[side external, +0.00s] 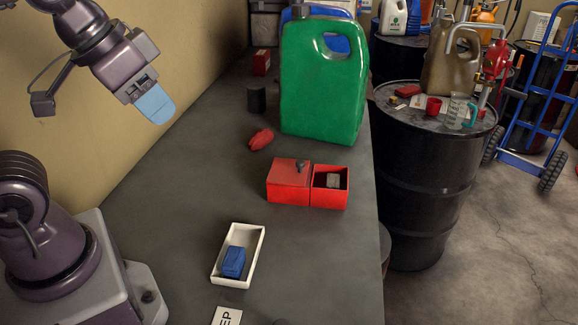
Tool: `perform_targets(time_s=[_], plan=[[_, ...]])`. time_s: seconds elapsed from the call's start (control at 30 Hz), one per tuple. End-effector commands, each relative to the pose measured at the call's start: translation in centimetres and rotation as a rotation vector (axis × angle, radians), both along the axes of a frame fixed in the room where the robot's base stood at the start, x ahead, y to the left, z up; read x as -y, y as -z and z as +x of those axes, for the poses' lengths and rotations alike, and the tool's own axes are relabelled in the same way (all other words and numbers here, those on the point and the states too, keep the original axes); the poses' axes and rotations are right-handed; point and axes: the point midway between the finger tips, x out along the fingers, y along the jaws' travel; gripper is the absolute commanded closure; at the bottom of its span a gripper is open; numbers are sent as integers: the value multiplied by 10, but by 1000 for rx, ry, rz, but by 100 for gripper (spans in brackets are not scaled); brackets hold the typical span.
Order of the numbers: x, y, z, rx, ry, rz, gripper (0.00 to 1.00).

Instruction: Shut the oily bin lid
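A small red bin (328,198) sits on the grey bench. A grey block (333,181) shows inside the open part.
A large green jug (322,90) stands behind the bin. A red crumpled item (261,139) and a dark cylinder (256,98) lie to its left. A white tray (257,249) with a blue block (233,262) is in front. A black drum (425,170) stands beyond the right bench edge.

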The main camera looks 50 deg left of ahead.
Motion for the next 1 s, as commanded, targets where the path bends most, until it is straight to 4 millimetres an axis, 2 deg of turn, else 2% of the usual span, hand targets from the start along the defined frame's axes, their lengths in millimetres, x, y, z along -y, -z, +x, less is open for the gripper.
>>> perform_targets(time_s=[0.03,0.13,0.27,0.47,0.73,0.9,1.0], plan=[[-5,7,2,-37,-25,-2,79],[-18,22,10,-125,-89,-13,100],[-36,42,30,-245,-221,-101,100],[-63,76,67,-383,-521,-331,100],[-113,139,118,-517,-1050,-717,100],[-150,184,149,-566,-1424,-988,100],[-168,204,167,-579,-1623,-1141,100]])
